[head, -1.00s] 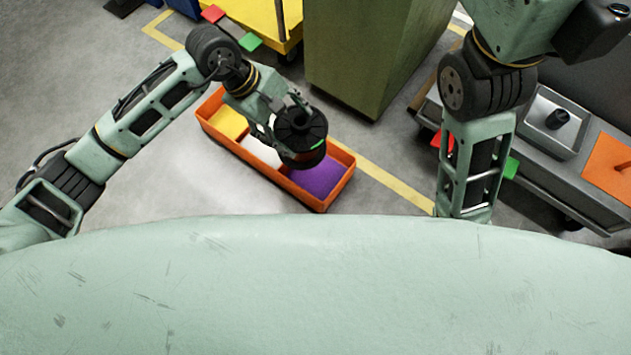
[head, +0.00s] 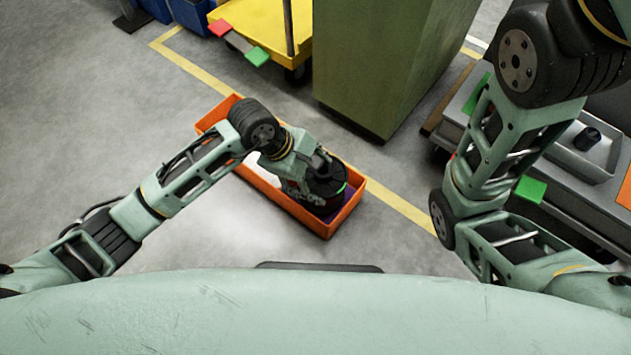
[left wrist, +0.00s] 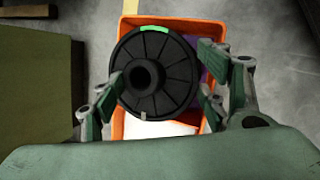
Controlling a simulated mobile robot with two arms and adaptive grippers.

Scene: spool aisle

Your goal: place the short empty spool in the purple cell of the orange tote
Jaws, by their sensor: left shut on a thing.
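The short spool (head: 325,180) is black with a green mark on its rim. My left gripper (head: 308,183) is shut on it. In the left wrist view the spool (left wrist: 165,85) sits between the two fingers of the left gripper (left wrist: 158,95). The orange tote (head: 352,207) lies on the floor under the arm. The spool is over the tote's right end, where a little of the purple cell (head: 338,211) shows. I cannot tell whether the spool touches the cell floor. The white cell (left wrist: 165,128) also shows in the wrist view. My right gripper is not in view.
A green cabinet (head: 385,65) stands behind the tote. A yellow cart (head: 258,25) is at the back. A grey cart with a tray (head: 588,150) stands at the right. The floor left of the tote is clear.

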